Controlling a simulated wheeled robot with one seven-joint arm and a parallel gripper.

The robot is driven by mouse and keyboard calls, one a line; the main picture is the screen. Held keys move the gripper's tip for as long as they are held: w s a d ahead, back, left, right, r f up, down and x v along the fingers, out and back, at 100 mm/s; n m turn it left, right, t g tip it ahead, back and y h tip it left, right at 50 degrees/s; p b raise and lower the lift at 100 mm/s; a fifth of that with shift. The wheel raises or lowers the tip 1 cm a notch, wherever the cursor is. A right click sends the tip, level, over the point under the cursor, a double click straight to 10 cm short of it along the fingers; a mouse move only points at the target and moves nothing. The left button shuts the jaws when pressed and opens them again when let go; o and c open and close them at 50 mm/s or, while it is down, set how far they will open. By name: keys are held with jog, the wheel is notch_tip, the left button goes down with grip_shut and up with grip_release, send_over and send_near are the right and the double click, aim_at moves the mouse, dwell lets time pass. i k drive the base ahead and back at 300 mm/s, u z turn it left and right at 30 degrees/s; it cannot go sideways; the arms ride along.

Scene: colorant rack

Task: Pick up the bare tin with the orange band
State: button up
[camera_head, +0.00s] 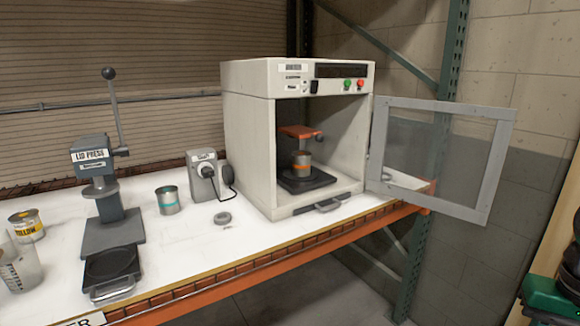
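The bare tin with the orange band (302,160) stands upright inside the white cabinet machine (249,150). It sits on a dark base plate (322,181), beneath an orange-red clamp piece (297,131). Whether the clamp touches the tin I cannot tell. The cabinet's framed, see-through door (492,165) is swung open to the right, so the tin shows from the front. A second bare tin, with a teal band (168,200), stands on the white bench top, left of the cabinet. My gripper is not in view.
A grey lid press (108,232) with a raised lever stands left on the bench (205,248). A yellow-labelled tin (27,225) and a clear beaker (18,266) are at the far left. A grey device (206,177) and small round lid (222,219) lie between press and cabinet.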

aim_at(301, 166)
jog(key=z, duration=0.05)
jog(key=i, duration=1.3)
jog(key=z, duration=0.05)
